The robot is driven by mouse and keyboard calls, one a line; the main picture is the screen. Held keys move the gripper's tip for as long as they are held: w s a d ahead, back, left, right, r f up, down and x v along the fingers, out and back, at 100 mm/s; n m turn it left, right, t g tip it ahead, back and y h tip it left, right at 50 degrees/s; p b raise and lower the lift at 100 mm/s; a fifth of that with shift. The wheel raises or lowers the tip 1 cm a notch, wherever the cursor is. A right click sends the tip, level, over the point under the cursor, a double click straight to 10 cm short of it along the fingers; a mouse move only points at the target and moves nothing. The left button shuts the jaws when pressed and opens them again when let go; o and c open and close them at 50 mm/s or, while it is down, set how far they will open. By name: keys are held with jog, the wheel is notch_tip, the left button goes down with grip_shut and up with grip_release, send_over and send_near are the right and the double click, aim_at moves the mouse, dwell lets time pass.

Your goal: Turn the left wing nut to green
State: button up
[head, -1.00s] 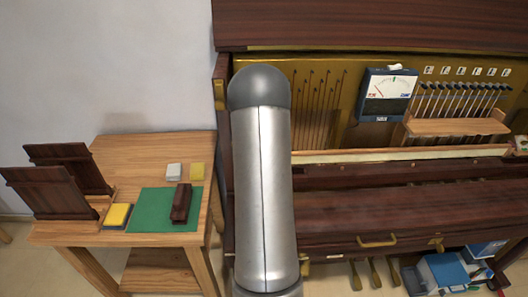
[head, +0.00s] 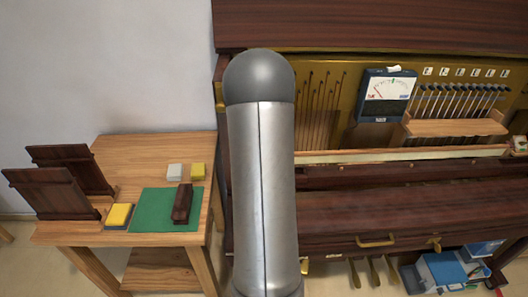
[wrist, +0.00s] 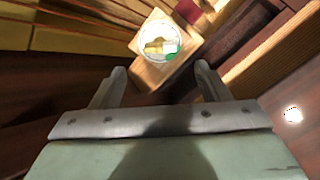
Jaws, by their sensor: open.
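In the wrist view a brass-coloured wing nut (wrist: 156,47) sits on a round white dial (wrist: 147,37) on a pale wooden block (wrist: 150,77). A green patch (wrist: 173,56) shows at the dial's lower right. The wing nut's wings lie roughly across the picture, and I cannot tell exactly where they point. My gripper (wrist: 161,72) is open and empty, its two fingers apart, with the dial beyond the gap between the tips. No contact shows. In the head view my arm hides my gripper and this wing nut.
The open piano's dark wood and brass panel (head: 345,100) surround the work area. A meter (head: 387,94) and a wooden shelf (head: 455,128) with several rods are to the right. A wooden table (head: 150,150) with a green mat (head: 150,211) stands at left.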

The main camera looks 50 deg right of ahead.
jog(key=shift+p+v, duration=0.45)
jog(key=shift+v, duration=1.15)
